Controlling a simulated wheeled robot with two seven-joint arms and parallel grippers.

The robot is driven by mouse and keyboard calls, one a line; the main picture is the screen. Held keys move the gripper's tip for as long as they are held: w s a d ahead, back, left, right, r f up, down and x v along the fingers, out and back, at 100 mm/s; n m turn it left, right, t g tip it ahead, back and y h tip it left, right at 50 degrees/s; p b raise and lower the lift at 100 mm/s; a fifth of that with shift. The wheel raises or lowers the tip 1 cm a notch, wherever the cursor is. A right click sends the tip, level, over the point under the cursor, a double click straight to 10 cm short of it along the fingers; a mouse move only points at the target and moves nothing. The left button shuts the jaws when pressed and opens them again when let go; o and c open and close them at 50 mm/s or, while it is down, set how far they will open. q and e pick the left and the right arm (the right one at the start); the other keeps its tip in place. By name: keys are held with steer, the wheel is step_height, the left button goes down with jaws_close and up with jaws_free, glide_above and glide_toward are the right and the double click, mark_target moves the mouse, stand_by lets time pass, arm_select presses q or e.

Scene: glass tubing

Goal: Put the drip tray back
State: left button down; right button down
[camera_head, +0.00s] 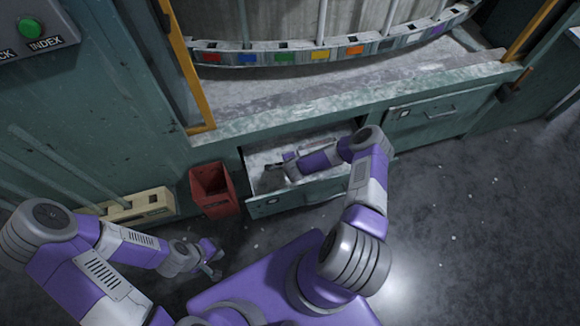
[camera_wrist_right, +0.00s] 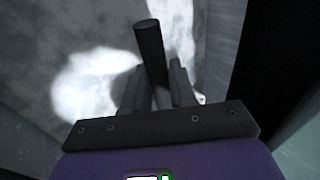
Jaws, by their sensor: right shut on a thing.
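An open drawer-like tray (camera_head: 325,190) is pulled out from under the machine; it looks like the drip tray, though I cannot be sure. Its inside is pale and stained. My right gripper (camera_head: 272,178) is down inside it, its fingertips small and partly hidden in the head view. In the right wrist view my right gripper (camera_wrist_right: 152,88) is shut on a dark round rod (camera_wrist_right: 150,42), which stands out between the fingers above a grey mottled surface. What the rod belongs to is hidden. My left gripper (camera_head: 213,259) is low at the left, empty, with its fingers apart.
A red bin (camera_head: 212,188) stands just left of the open tray. A cream-yellow block (camera_head: 140,207) is left of it. A shut drawer (camera_head: 440,116) with a handle is at the right. The grey floor (camera_head: 470,220) on the right is clear.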

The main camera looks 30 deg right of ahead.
step_height(320, 180, down, 3)
steer(key=shift+f+b, duration=0.1)
steer(key=shift+b, duration=0.5)
steer(key=c, duration=1.2)
jaws_free()
steer(key=shift+s, duration=0.1)
steer(key=p+v, duration=0.3)
steer(key=v, duration=0.3)
steer(key=shift+s+r, duration=0.1)
steer(key=shift+r, duration=0.3)
steer(key=shift+s+a+r, duration=0.1)
steer(key=shift+s+r, duration=0.15)
steer(key=shift+r, duration=0.05)
